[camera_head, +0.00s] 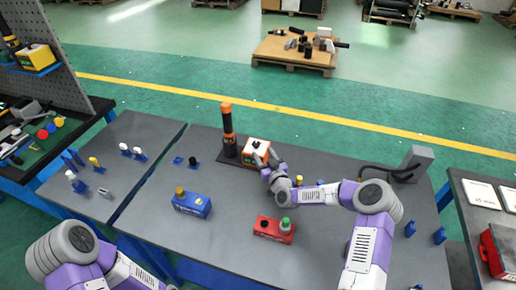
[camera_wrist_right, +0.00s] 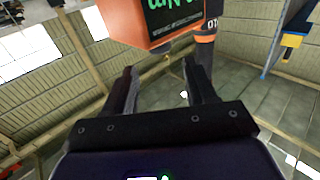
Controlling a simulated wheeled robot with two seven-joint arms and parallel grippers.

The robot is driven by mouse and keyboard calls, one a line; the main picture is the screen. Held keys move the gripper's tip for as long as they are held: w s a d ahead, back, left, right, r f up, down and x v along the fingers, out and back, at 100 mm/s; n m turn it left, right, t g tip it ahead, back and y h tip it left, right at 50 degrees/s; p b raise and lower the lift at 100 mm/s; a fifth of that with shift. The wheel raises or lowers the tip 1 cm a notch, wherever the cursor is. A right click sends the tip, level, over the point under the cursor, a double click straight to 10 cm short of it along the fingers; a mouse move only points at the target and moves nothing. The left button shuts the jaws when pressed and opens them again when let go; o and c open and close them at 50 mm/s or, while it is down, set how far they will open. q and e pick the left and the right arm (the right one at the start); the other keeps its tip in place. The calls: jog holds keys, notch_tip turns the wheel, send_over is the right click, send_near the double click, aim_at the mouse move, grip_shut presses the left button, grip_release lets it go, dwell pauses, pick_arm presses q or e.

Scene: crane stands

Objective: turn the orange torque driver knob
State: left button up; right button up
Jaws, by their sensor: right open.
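The torque driver (camera_head: 229,132) stands upright on a dark base plate, black with an orange top, which I take for the knob (camera_head: 226,107). An orange box with a white top (camera_head: 256,147) is beside it. My right gripper (camera_head: 265,157) is open at the box's near right side, apart from the driver's top. In the right wrist view, the open fingers (camera_wrist_right: 160,70) have nothing visible between them. The orange box with a green display (camera_wrist_right: 166,22) is above them, and a dark post with an orange band (camera_wrist_right: 205,38) is beside it. My left gripper is out of view.
A blue box (camera_head: 192,204) and a red box (camera_head: 273,229) stand on the grey table. A grey block with a cable (camera_head: 415,161) is at the right. Small blue holders (camera_head: 184,161) lie left of the driver. Bare tabletop lies between the boxes.

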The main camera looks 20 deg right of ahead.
aim_at(257, 145)
jog(key=shift+w+a+b, duration=0.15)
jog(key=shift+w+a, duration=0.05)
jog(key=shift+w, duration=1.2)
jog(key=shift+w+a+b, duration=0.15)
jog(key=shift+w, duration=1.25)
jog(key=shift+c, duration=0.5)
jog(key=c, duration=0.9)
jog(key=shift+o, duration=0.2)
